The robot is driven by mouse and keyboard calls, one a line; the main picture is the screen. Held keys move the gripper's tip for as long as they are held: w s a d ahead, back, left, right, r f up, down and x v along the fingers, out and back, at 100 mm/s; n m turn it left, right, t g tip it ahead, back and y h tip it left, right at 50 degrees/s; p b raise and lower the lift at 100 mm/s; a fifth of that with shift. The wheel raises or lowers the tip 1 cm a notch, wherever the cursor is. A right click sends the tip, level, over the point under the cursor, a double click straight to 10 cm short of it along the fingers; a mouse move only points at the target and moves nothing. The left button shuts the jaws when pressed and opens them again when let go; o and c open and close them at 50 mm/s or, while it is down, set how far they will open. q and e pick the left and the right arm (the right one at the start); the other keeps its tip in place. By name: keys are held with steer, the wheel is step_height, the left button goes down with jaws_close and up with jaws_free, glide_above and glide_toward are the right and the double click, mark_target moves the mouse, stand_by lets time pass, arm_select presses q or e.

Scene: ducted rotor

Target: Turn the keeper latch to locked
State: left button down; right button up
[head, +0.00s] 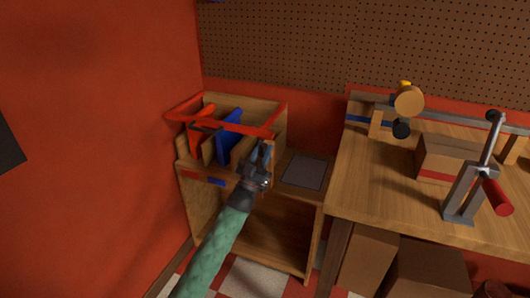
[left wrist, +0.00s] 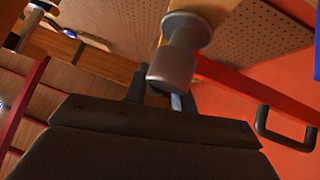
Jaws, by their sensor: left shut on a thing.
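My left gripper (head: 262,152) reaches the right front corner of the slotted wooden rack (head: 191,162), where the red keeper frame (head: 222,125) ends. In the left wrist view its dark fingers (left wrist: 162,98) are shut at a grey rounded metal knob (left wrist: 173,62), which looks like the keeper latch. The gripper hides most of the latch in the head view, so its turn angle cannot be read. The red frame lies across the rack top, over a red panel (head: 201,118) and a blue panel (head: 229,122) standing in slots. My right gripper is not in view.
A grey plate (head: 304,171) lies on the lower shelf to the right of the rack. The workbench (head: 433,212) at right carries a cardboard box (head: 447,160) and a red-handled lever clamp (head: 475,180).

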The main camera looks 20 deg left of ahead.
arm_select(q)
steer(key=shift+a+n+y, duration=0.1)
steer(key=shift+n+y, duration=0.5)
steer(key=shift+y, duration=0.1)
steer(key=c, duration=1.2)
jaws_free()
steer(key=shift+o, duration=0.2)
steer(key=v, duration=0.8)
steer(key=shift+w, duration=0.15)
